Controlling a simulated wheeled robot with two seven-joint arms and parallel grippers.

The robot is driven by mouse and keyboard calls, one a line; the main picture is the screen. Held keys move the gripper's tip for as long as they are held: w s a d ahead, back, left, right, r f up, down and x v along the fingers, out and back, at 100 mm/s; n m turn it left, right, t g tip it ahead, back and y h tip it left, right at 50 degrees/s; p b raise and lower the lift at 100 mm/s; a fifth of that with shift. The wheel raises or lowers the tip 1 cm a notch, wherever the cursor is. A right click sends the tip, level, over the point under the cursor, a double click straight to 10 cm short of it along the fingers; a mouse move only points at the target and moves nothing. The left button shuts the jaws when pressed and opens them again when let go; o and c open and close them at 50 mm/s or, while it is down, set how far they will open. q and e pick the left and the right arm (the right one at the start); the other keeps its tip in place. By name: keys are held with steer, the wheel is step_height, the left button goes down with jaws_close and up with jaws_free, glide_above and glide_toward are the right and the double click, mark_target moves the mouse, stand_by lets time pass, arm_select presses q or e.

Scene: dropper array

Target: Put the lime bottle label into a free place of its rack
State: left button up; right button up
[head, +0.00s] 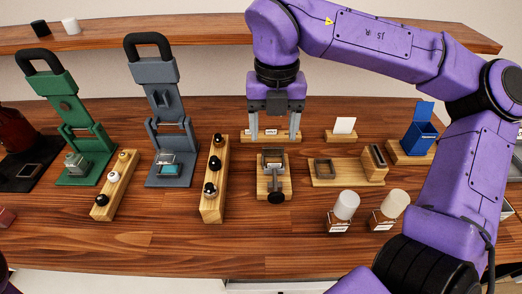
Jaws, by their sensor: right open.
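My right gripper (273,137) points straight down at the back middle of the table. It is open, with its two grey fingers apart and nothing visible held between them. Small white labels (271,132) with dark print stand in a low wooden rack (262,139) around and between the fingertips. I cannot tell whether the fingers touch any label. The print is too small to read, so I cannot tell which is the lime label. The gripper partly hides the rack and its places. My left gripper is out of view.
A wooden stand with a clamp (273,178) is just in front. Wooden dropper racks (213,190), a green press (75,115) and a grey press (160,110) stand left. White-topped bottles (341,212), a card holder (342,132) and a blue bin (420,137) stand right.

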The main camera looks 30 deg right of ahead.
steer(key=f, duration=0.1)
steer(key=s+f, duration=0.1)
steer(key=f, duration=0.1)
steer(key=shift+s+d+f, duration=0.1)
steer(key=shift+s+f, duration=0.25)
steer(key=shift+s, duration=0.05)
steer(key=f, duration=0.1)
steer(key=w+f, duration=0.1)
steer(key=f, duration=0.1)
steer(key=w+f+p, duration=0.1)
steer(key=shift+d+f, duration=0.25)
steer(key=shift+s+f, duration=0.2)
steer(key=shift+f, duration=0.3)
steer(key=c, duration=0.9)
